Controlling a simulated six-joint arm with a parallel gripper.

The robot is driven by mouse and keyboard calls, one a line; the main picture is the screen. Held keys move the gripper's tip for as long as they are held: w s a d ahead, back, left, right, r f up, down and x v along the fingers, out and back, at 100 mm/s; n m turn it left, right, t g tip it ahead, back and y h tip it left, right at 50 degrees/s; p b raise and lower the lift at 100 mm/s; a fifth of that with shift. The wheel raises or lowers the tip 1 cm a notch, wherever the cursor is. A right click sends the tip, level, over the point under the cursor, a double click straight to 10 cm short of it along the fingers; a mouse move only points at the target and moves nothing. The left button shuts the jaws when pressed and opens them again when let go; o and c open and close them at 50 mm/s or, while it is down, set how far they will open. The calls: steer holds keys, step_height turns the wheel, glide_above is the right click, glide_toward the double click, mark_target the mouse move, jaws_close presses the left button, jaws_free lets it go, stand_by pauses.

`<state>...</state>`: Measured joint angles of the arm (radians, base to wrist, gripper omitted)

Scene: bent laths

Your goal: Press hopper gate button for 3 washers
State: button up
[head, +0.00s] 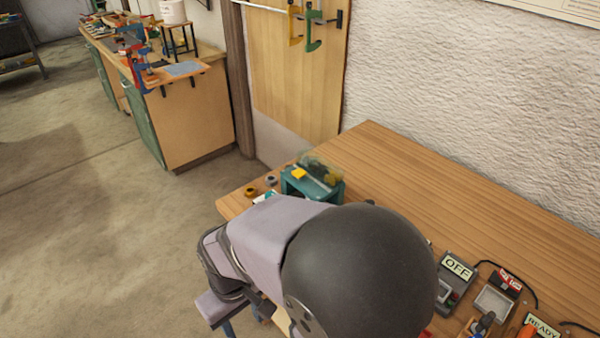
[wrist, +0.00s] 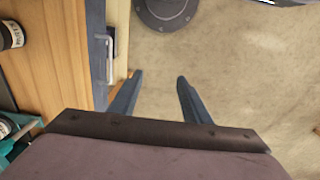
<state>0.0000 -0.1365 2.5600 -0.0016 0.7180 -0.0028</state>
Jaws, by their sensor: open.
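A teal hopper unit (head: 296,187) with a clear cover stands at the table's far left corner. A yellow piece (head: 299,174) shows on its front; I cannot tell whether it is the gate button. Contents under the cover are too small to make out. A teal part (wrist: 22,122) shows at the lower left of the wrist view. My gripper (wrist: 158,84) is open and empty, with its two blue fingers over the floor just beyond the table's edge, apart from the hopper. In the head view my arm hides part of the table and the hopper's lower front.
Small round pieces (head: 250,191) lie by the hopper on the wooden table (head: 400,165). An OFF sign box (head: 457,268), a grey tray (head: 494,301) and a READY sign (head: 541,326) stand at the right. A dark jar (wrist: 10,34) is left in the wrist view. The table's back is clear.

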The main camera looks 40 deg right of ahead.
jaws_close()
stand_by(1.9)
